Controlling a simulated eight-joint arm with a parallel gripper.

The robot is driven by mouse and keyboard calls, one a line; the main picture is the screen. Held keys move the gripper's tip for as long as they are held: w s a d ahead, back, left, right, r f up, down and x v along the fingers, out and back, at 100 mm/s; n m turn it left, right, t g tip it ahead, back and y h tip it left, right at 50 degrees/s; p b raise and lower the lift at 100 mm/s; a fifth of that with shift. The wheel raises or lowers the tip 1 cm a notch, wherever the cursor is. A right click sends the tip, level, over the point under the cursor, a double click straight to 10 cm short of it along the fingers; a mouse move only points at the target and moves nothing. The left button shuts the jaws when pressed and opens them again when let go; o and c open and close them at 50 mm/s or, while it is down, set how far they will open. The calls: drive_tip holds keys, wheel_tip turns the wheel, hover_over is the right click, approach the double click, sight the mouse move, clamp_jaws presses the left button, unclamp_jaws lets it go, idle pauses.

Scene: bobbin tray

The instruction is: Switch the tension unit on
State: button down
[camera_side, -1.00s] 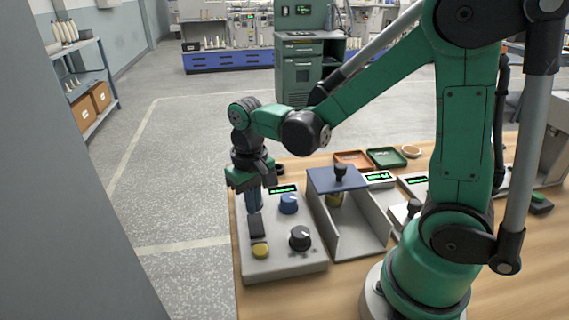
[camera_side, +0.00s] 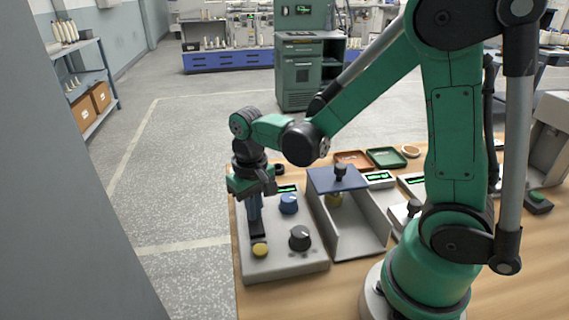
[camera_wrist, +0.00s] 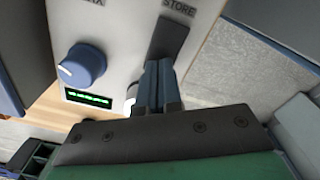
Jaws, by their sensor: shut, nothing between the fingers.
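The tension unit (camera_side: 285,268) is a light grey sloped box at the near left of the table. It has a black rocker switch (camera_side: 257,230), a blue knob (camera_side: 289,204), a black knob (camera_side: 300,238), a yellow button (camera_side: 260,250) and a lit green display (camera_side: 287,189). My gripper (camera_side: 255,219) is shut and empty, pointing down over the far end of the switch. In the wrist view the blue fingertips (camera_wrist: 160,64) meet the near edge of the switch (camera_wrist: 168,40) and hide part of it. I cannot tell whether they touch it.
A grey open bay with a blue cover (camera_side: 337,180) stands close to the right of the unit. Orange (camera_side: 350,158) and green (camera_side: 386,158) trays lie farther back. In the wrist view the blue knob (camera_wrist: 82,66) is left of my fingers, apart from them.

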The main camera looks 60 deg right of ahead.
sight(263, 224)
drive_tip(key=shift+f, duration=0.1)
drive_tip(key=shift+r, duration=3.5)
drive_tip(key=s+n+t, duration=0.1)
drive_tip(key=t, duration=0.1)
drive_tip(key=s+r+n+t, duration=0.1)
drive_tip(key=t, duration=0.1)
drive_tip(key=s+r+n+t, duration=0.1)
drive_tip(key=t, duration=0.2)
drive_tip(key=shift+a+r, duration=0.25)
